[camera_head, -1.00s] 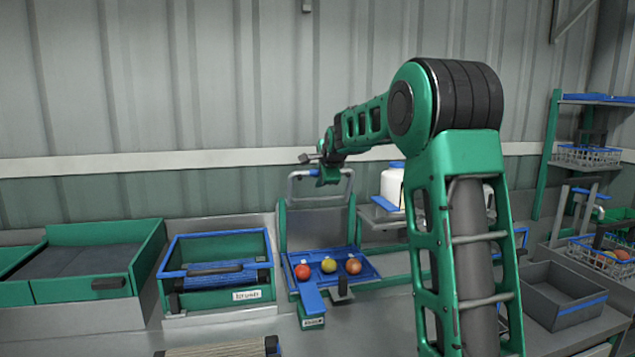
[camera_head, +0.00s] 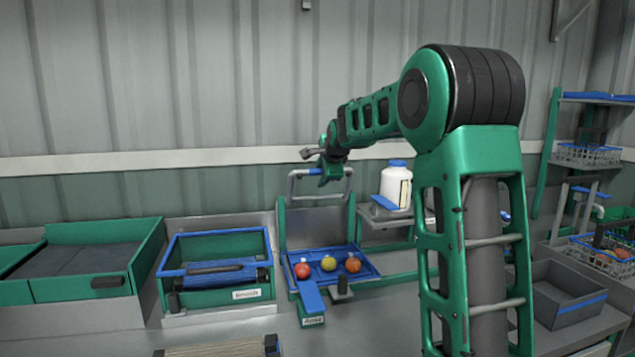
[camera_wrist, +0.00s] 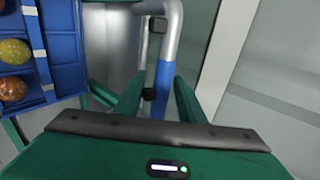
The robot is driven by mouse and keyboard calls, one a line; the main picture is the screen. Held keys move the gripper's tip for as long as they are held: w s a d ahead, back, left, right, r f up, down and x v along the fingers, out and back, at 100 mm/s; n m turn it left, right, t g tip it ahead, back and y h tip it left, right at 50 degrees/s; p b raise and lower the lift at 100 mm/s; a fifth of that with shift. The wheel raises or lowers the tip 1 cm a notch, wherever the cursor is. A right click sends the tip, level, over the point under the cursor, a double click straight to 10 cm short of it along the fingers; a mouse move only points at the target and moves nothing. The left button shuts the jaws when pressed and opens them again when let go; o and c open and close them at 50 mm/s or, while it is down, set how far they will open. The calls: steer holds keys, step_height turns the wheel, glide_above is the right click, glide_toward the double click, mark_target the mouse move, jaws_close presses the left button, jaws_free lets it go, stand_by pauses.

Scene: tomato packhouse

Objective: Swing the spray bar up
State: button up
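The spray bar (camera_head: 346,183) is a grey tubular hoop with a blue grip section. It stands above the back of the blue tray station, its crosspiece above the green side posts. My gripper (camera_head: 328,173) is at the blue grip on its crosspiece. Finger contact is partly hidden. The blue tray (camera_head: 368,269) below holds a red, a yellow and an orange tomato.
A white jar with a blue lid (camera_head: 395,188) stands on a shelf right of the bar. A green bin with a blue rim (camera_head: 215,232) and a green drawer unit (camera_head: 95,288) are to the left. A grey crate (camera_head: 570,312) and wire baskets (camera_head: 588,155) are at right.

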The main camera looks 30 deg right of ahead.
steer(key=v, duration=0.7)
steer(key=shift+s+r, duration=0.15)
steer(key=shift+s, duration=0.15)
steer(key=shift+c, duration=0.4)
